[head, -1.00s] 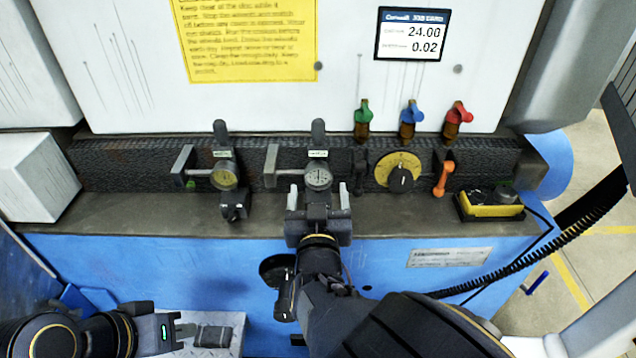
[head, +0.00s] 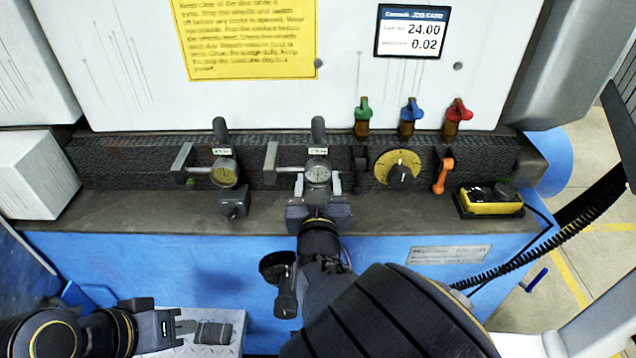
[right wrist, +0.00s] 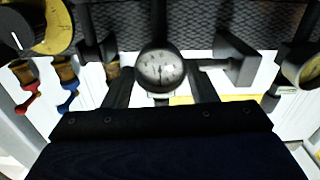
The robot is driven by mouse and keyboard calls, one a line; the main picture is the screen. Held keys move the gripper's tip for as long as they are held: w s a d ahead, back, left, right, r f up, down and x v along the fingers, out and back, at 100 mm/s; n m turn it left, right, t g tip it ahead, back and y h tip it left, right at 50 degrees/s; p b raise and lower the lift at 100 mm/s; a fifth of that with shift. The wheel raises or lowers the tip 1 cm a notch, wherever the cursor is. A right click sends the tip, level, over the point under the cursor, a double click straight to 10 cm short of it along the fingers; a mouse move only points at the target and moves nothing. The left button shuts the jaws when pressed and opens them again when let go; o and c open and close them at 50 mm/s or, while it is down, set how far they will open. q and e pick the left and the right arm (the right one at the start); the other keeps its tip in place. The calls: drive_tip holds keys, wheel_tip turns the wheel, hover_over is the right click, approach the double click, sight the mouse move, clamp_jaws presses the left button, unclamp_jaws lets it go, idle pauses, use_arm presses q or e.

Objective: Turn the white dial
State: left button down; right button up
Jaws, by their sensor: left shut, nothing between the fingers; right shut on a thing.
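The white dial (head: 318,173) is a round, white-faced gauge on the dark textured panel, just right of the middle gauge bracket. It also shows in the right wrist view (right wrist: 161,70), its pointer visible on the face. My right gripper (head: 318,185) reaches up to it from below, with one finger on each side of the dial, shut on it. In the right wrist view both fingers flank the dial. My left gripper (head: 186,330) is shut and empty at the lower left, above a grey plate, away from the panel.
A yellow-faced gauge (head: 225,173) sits left of the white dial. A yellow dial with a black knob (head: 398,170) and an orange lever (head: 443,176) are to the right. Green, blue and red valves stand above. A yellow control box (head: 490,202) rests on the ledge (head: 150,215).

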drive_tip(key=shift+n, duration=0.3)
drive_tip(key=shift+r+n+p, duration=0.15)
drive_tip(key=shift+n+p, duration=1.05)
drive_tip(key=n+p, duration=0.2)
drive_tip(key=n, duration=0.2)
drive_tip(key=shift+p, duration=0.4)
drive_tip(key=n+p, duration=0.2)
drive_tip(key=n, duration=0.3)
drive_tip(key=shift+n+p, duration=0.55)
drive_tip(key=shift+n, duration=1.25)
drive_tip(key=o, duration=1)
